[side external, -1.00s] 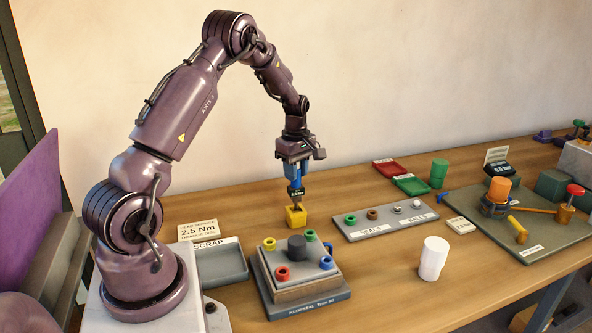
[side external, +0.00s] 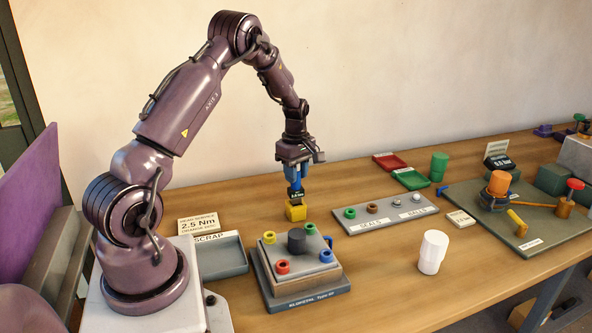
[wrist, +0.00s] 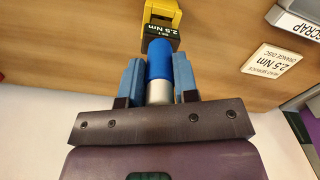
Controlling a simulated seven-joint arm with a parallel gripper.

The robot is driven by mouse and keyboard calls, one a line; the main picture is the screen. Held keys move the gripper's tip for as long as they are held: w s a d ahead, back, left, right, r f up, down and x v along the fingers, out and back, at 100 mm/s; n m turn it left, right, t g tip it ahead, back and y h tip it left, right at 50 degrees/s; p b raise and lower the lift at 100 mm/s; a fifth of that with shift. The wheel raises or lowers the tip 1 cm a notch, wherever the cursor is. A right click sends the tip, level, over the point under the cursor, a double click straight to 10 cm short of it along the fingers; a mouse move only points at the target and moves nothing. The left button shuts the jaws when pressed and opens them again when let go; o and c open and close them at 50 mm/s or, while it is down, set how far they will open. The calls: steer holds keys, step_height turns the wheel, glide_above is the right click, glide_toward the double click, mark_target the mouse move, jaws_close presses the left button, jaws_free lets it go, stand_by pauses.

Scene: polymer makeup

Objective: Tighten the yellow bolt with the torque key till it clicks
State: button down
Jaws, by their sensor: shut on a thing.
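The yellow bolt (side external: 269,237) sits at the back left corner of the grey fixture (side external: 318,293). My gripper (side external: 296,178) is behind and right of the bolt, apart from it. The block also shows at the top of the wrist view (wrist: 165,10).
The fixture also carries red, blue and green bolts around a dark central knob (side external: 296,241). The grey scrap tray (side external: 218,268) is left of it. A seals and balls rack (side external: 385,222) and a white cup (side external: 432,252) stand to the right. Bare table lies behind the block.

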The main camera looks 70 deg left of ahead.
mark_target(292, 191)
steer(key=shift+f, duration=0.75)
steer(key=c, duration=0.8)
jaws_free()
step_height(292, 191, up, 13)
steer(key=shift+m, duration=0.4)
steer(key=s+d+r+m+t, duration=0.2)
steer(key=s+d+r+m, duration=0.2)
steer(key=d+m, duration=0.3)
steer(key=s+d+r+m+t, duration=0.1)
steer(key=s+d+r+m, duration=0.3)
steer(key=d, duration=0.9)
steer(key=s+d+r+m+t, duration=0.2)
steer(key=s+d+r+m, duration=0.1)
steer(key=s+d+m, duration=0.4)
steer(key=shift+s+d+r+m+t, duration=0.1)
steer(key=shift+d+r+m+t, duration=0.1)
steer(key=shift+d+m, duration=0.8)
steer(key=shift+s+d+r+m+t, duration=0.1)
steer(key=shift+d+r+m, duration=0.1)
steer(key=shift+d+m, duration=0.75)
